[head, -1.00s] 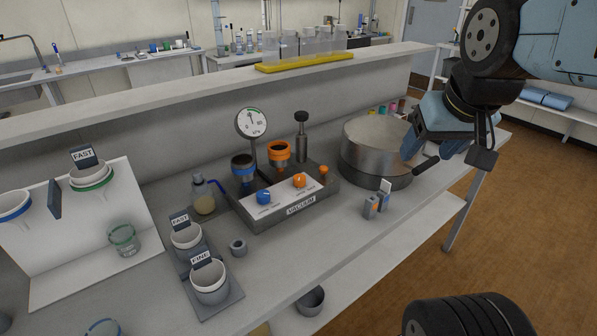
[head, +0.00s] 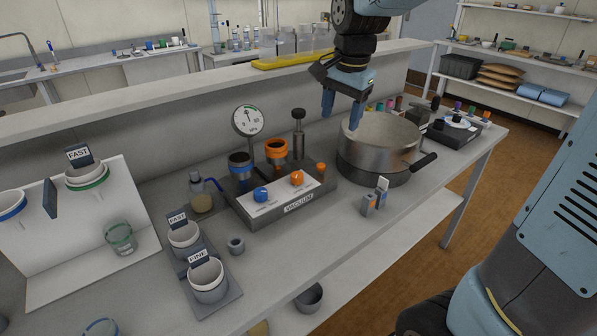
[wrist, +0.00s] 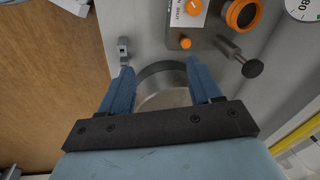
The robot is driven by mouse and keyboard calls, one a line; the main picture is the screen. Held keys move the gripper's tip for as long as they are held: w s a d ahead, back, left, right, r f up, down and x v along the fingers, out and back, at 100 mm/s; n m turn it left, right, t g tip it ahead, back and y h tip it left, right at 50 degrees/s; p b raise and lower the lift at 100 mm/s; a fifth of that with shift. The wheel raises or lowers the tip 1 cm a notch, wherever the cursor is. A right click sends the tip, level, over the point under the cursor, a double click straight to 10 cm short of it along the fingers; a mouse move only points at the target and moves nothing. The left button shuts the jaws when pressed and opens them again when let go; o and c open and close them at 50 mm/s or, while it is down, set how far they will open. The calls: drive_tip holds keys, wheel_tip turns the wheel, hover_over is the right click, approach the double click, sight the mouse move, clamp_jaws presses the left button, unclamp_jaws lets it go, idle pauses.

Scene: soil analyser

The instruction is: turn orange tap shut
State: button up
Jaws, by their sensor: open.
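The vacuum unit (head: 252,213) stands on the bench with a white panel on top. The orange tap (head: 297,178) sits on the panel's right part, and the blue tap (head: 261,194) is to its left. The orange tap also shows at the top of the wrist view (wrist: 193,8). My gripper (head: 341,117) is open and empty, with blue fingers pointing down above the left part of the round metal pot. It is to the right of the orange tap and higher. In the wrist view my gripper (wrist: 160,76) has its fingers apart with the pot below.
The round metal pot (head: 375,155) with a dark handle stands right of the unit. The orange-rimmed funnel (head: 276,150), pressure gauge (head: 248,121) and black-topped post (head: 298,130) rise behind the taps. Small grey blocks (head: 374,200) stand in front of the pot.

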sight(298, 174)
drive_tip(key=w+a+f+m+g, duration=0.2)
drive_tip(key=w+a+f+m, duration=0.2)
drive_tip(key=w+a+f, duration=0.4)
drive_tip(key=shift+h, duration=0.3)
drive_tip(key=f, duration=0.8)
drive_tip(key=a+f, duration=0.1)
drive_tip(key=f, duration=0.4)
drive_tip(key=shift+a, duration=0.1)
drive_tip(key=shift+r, duration=0.1)
drive_tip(key=c, duration=1)
drive_tip(key=shift+d, duration=0.2)
drive_tip(key=shift+c, duration=0.2)
drive_tip(key=shift+a, duration=0.1)
